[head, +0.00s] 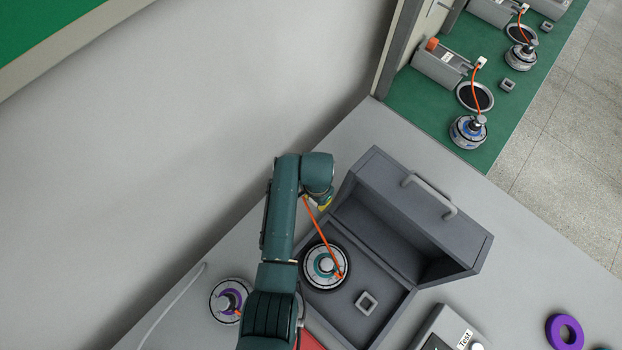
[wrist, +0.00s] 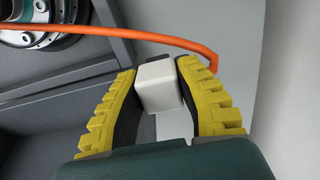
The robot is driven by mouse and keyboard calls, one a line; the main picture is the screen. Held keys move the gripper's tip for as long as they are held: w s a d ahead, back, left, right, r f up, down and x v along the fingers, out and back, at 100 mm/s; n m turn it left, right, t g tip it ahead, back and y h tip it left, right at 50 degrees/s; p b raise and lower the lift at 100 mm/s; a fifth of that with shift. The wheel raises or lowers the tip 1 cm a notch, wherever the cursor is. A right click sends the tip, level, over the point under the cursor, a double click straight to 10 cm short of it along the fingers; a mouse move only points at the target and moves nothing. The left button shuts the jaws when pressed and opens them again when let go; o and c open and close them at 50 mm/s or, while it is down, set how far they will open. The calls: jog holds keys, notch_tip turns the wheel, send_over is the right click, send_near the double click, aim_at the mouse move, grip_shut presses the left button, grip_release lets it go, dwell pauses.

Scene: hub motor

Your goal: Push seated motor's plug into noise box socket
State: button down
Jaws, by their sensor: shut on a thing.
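My gripper (wrist: 158,78) is shut on a white plug (wrist: 160,88), with a yellow ridged finger on each side of it. An orange cable (wrist: 150,38) runs from the plug's end to the left. In the head view the gripper (head: 326,203) is partly hidden by my arm, over the box's upper left side. The teal-centred hub motor (head: 318,282) sits in the open grey noise box (head: 377,330), and its cable rises to the gripper. A small square grey block with a dark opening (head: 367,303) is in the box, right of the motor. It may be the socket; I cannot tell.
The box's open lid (head: 385,185) with its handle (head: 430,194) stands at the upper right. A purple-centred motor (head: 230,300) lies left of my arm. A device marked Test (head: 466,339) and a purple ring (head: 564,332) are at the lower right. The wall is at the left.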

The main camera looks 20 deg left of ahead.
jog(key=s+d+p, duration=0.2)
jog(key=s+d, duration=0.5)
jog(key=d, duration=0.1)
jog(key=s+d+p, duration=0.3)
jog(key=s+d, duration=0.3)
jog(key=d, duration=0.2)
jog(key=s+d+p, duration=0.3)
jog(key=s+d, duration=0.4)
jog(key=d, duration=0.1)
jog(key=shift+s+d, duration=0.35)
jog(key=shift+s+d+f+b, duration=0.15)
jog(key=shift+f+b, duration=0.2)
jog(key=shift+f, duration=1.15)
jog(key=shift+f+b, duration=0.15)
jog(key=shift+b, duration=0.2)
jog(key=shift+f, duration=0.45)
jog(key=shift+f+b, duration=0.4)
jog(key=shift+f, duration=0.05)
